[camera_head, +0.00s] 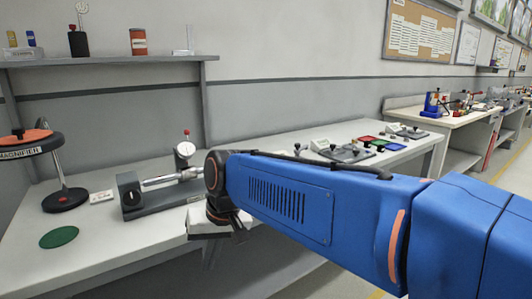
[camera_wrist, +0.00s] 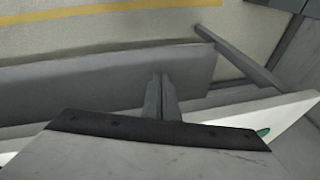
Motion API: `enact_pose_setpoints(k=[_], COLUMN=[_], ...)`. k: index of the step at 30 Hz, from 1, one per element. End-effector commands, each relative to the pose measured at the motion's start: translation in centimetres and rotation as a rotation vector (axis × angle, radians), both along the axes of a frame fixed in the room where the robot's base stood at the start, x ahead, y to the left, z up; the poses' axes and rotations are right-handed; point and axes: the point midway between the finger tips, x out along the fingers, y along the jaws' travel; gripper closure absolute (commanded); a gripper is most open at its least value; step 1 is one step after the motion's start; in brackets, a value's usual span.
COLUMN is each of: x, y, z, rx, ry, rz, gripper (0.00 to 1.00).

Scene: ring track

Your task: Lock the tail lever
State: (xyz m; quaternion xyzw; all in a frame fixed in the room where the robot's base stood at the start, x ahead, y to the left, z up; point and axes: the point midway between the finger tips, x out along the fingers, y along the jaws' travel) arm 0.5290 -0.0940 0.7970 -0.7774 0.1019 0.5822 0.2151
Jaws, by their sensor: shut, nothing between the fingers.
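A bench-centre fixture (camera_head: 152,196) stands on the near bench in the head view. It has a dark base, a black block with a knob at its left end, and a shiny horizontal cylinder (camera_head: 168,180). A dial gauge (camera_head: 185,149) stands upright behind its right part. My blue arm covers the fixture's right end, and I cannot make out the tail lever in either view. My gripper (camera_wrist: 161,78) shows in the wrist view with its two thin grey fingers together and nothing between them. It points downward near the front bench edge, apart from the fixture.
A magnifier stand (camera_head: 64,198), a green disc (camera_head: 59,237) and a small white block (camera_head: 102,196) are left of the fixture. Several parts and coloured trays (camera_head: 368,143) lie farther right. A shelf (camera_head: 110,60) hangs behind. The bench front left is mostly clear.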

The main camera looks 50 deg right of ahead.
Motion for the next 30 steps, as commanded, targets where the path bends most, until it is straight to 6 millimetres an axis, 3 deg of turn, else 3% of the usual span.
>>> enact_pose_setpoints(k=[17, 30], x=[5.7, 9.0], y=[-6.4, -14.4], z=[4.6, 8.2], rx=[0.335, 0.611], ry=[0.095, 0.123], rz=[-0.485, -0.814], gripper=[1.0, 1.0])
